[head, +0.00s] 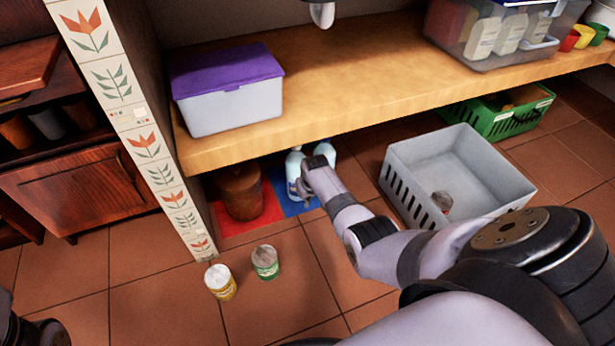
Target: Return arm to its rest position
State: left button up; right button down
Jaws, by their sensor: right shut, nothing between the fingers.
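My right arm comes in from the lower right and reaches under the wooden shelf. My right gripper (305,188) is at its end, small in the picture, beside a white and blue bottle (293,165) on a blue mat (286,203). It is shut and holds nothing. I cannot tell whether it touches the bottle. A second bottle (326,151) stands just behind, partly hidden by my arm. My left gripper is not in view; only a dark bit of my left arm shows at the lower left edge.
A brown pot (241,191) stands on a red mat (232,224). Two cans, yellow (221,283) and green (265,262), stand on the tiles. A grey crate (420,158) is right of my arm. The shelf (345,100) is overhead; a tiled post (141,142) is left.

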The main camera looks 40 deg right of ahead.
jog(key=shift+s+r, duration=0.1)
jog(key=shift+r, duration=0.3)
